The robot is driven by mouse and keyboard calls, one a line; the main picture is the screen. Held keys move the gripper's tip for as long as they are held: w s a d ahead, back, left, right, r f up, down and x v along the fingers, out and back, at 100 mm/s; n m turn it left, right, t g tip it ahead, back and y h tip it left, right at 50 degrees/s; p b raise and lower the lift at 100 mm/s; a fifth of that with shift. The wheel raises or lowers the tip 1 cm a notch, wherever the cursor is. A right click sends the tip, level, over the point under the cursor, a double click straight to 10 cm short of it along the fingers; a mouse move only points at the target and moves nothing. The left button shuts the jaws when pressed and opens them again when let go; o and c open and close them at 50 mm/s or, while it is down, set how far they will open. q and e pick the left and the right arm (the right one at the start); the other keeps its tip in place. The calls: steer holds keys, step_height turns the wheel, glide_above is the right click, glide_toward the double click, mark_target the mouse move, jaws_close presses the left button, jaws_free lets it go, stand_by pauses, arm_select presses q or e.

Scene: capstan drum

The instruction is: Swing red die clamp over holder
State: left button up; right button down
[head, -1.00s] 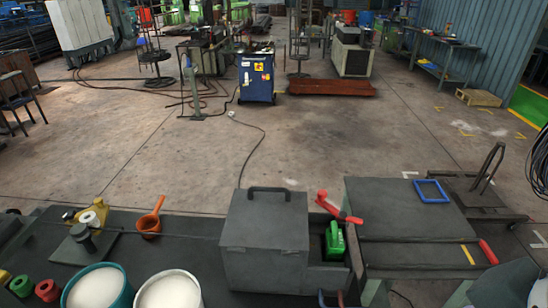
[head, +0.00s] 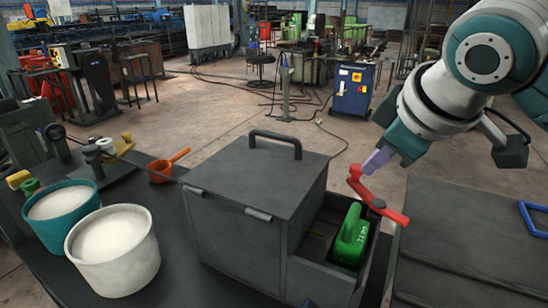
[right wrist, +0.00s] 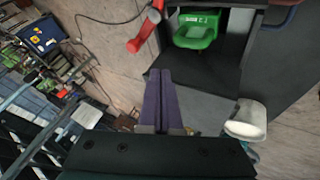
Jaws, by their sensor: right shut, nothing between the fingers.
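The red die clamp (head: 378,200) is a bent red lever on a pivot at the right edge of the dark box. One end points up and back; the other reaches right, over the dark slab. The green block marked with white figures (head: 350,237) sits in the box's open bay, left of the clamp, with no clamp across it. My right gripper (head: 371,166), with purple fingers, is shut and empty close to the clamp's raised end. In the right wrist view its fingertips (right wrist: 160,74) look apart from the clamp (right wrist: 145,28); the green block (right wrist: 195,36) is ahead.
A lidded dark box with a black handle (head: 275,140) stands left of the bay. A teal bucket (head: 58,220) and a white bucket (head: 130,262) stand at the left, with an orange ladle (head: 163,174) behind. A blue frame (head: 533,218) lies on the right slab.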

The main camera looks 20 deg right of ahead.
mark_target(358, 172)
steer(key=shift+a, duration=0.1)
steer(key=x, duration=0.3)
steer(key=d+x, duration=0.1)
steer(key=x, duration=0.3)
steer(key=d+r+x, duration=0.1)
steer(key=x, duration=0.3)
steer(key=shift+w+d+f+b, duration=0.1)
steer(key=shift+w+b, duration=0.2)
steer(key=shift+w, duration=0.2)
steer(key=shift+w+d, duration=0.35)
steer(key=shift+d, duration=0.15)
steer(key=shift+d+m, duration=0.1)
steer(key=shift+m, duration=0.2)
